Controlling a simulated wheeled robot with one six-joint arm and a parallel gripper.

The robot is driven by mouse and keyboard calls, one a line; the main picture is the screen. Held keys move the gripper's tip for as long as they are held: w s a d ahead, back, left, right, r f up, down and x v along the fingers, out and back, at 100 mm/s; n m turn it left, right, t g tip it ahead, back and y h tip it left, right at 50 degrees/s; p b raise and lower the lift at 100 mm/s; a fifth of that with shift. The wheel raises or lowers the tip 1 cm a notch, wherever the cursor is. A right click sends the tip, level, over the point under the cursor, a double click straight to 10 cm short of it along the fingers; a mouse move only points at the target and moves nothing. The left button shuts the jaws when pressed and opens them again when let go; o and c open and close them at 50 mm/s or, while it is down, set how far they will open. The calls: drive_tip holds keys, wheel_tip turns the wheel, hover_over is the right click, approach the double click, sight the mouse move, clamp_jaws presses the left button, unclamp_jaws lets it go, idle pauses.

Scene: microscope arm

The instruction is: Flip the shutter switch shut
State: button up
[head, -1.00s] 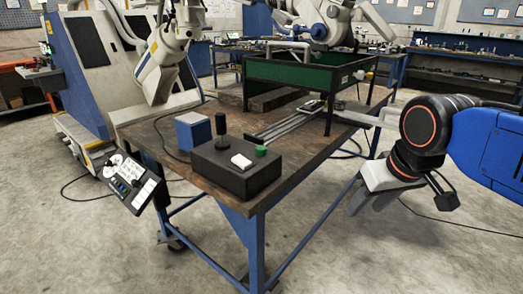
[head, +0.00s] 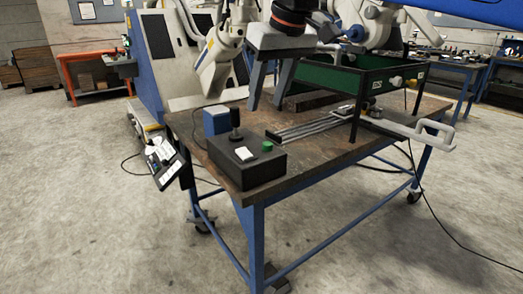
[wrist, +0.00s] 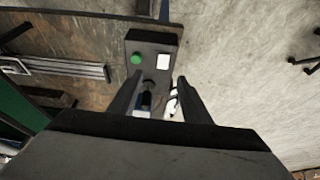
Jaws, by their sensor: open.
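A black control box (head: 250,172) sits at the near corner of the brown table. Its top carries a white rectangular switch (head: 243,153), a green button (head: 267,146) and a black upright stick (head: 235,126). I cannot tell which way the switch is tipped. My gripper (head: 266,106) is open and empty, fingers pointing down, above and apart from the box. In the wrist view the white switch (wrist: 163,62) and green button (wrist: 136,58) show just ahead of my gripper (wrist: 159,78). The stick (wrist: 148,98) shows between the fingers.
A blue box (head: 216,120) stands behind the stick. A metal rail (head: 310,130) lies right of the control box. A green-walled frame (head: 345,93) stands behind it. A tilted panel (head: 166,163) hangs off the table's left side. Floor in front is free.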

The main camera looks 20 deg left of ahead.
sight(246, 154)
drive_tip(key=x, duration=1.1)
drive_tip(key=a+x, duration=0.1)
drive_tip(key=x, duration=0.5)
drive_tip(key=shift+s+a, duration=0.1)
drive_tip(key=shift+s, duration=0.05)
